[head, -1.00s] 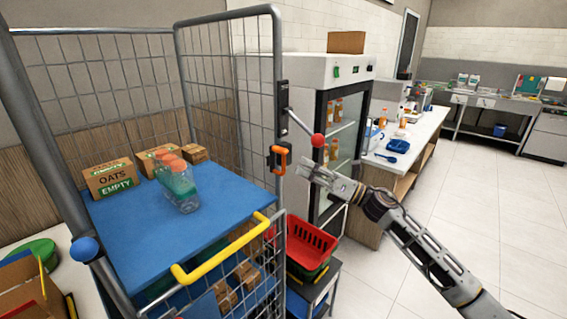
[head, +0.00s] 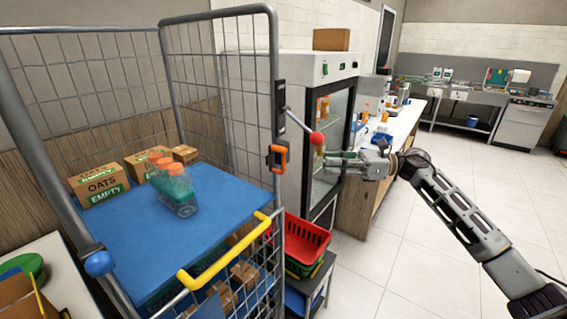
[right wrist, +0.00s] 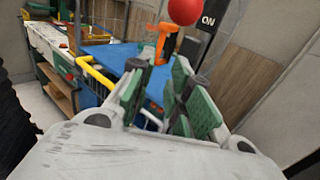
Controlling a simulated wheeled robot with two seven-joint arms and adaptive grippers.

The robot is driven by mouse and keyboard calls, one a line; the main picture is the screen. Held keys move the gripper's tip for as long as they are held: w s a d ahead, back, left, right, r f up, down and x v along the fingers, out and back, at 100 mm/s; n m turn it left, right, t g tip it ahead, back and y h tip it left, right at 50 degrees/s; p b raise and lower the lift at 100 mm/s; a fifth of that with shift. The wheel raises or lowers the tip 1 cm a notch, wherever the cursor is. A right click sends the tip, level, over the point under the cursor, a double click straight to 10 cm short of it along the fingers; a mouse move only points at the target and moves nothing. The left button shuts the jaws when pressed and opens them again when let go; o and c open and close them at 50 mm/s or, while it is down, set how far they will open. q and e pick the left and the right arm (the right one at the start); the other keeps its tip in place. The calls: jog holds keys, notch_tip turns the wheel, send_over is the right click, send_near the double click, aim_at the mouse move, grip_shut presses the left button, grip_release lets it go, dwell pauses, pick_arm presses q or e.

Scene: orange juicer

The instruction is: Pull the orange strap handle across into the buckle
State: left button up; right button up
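The orange strap handle (head: 278,158) hangs on the right post of the roll cage, below a black bracket with a lever ending in a red ball (head: 317,138). It also shows in the right wrist view (right wrist: 161,40), ahead of the fingers. I cannot make out the strap or which part is the buckle. My right gripper (head: 330,160) is to the right of the handle, apart from it, its fingers pointing left. In the right wrist view its green-padded fingers (right wrist: 158,97) are spread with nothing between them. My left gripper is not in view.
Red and green baskets (head: 305,240) stand to the right, before a glass-door fridge (head: 335,115). Floor at right is clear.

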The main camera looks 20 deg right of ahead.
aim_at(283, 169)
jog(key=shift+a, duration=0.1)
jog(key=p+x, duration=0.4)
jog(key=x, duration=0.8)
jog(key=shift+w+a+r, duration=0.1)
jog(key=shift+w+a, duration=0.05)
jog(key=shift+a, duration=0.15)
jog(key=shift+w+a+p, duration=0.2)
jog(key=shift+a+p, duration=0.15)
jog(key=shift+a, duration=0.2)
grip_shut()
